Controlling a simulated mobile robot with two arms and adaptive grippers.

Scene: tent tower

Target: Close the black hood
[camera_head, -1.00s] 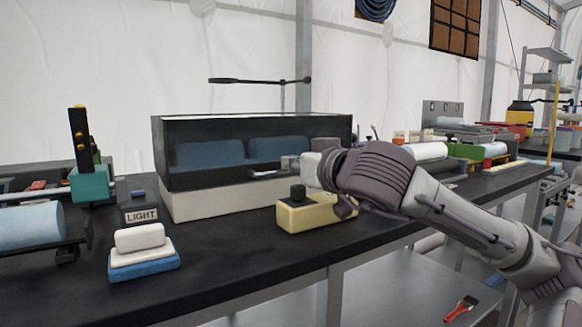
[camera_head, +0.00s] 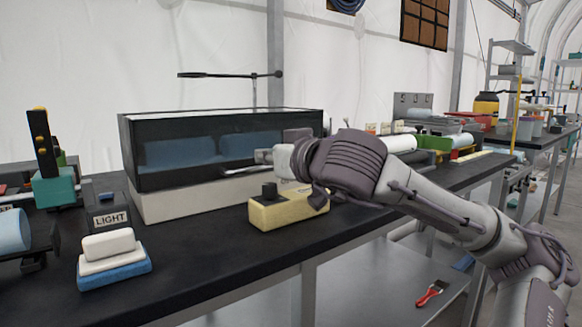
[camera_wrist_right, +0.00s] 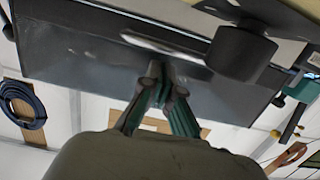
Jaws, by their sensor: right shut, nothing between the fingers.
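The black hood (camera_head: 155,170) is a long box with a dark see-through front on a white base (camera_head: 185,203); bluish rolls show dimly inside. Its front reaches down to the base, with no clear gap visible. A pale bar handle (camera_head: 240,170) sits low on the front, and it also shows in the wrist view (camera_wrist_right: 160,47). My right gripper (camera_head: 262,157) is at the front beside the handle. In the wrist view its fingertips (camera_wrist_right: 160,82) are together and empty, close to the handle; contact cannot be told. My left gripper is out of view.
A yellow box (camera_head: 285,211) with a black knob (camera_wrist_right: 240,52) stands right below my right gripper. A LIGHT switch box (camera_head: 110,218) and stacked sponges (camera_head: 113,262) are left on the dark bench.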

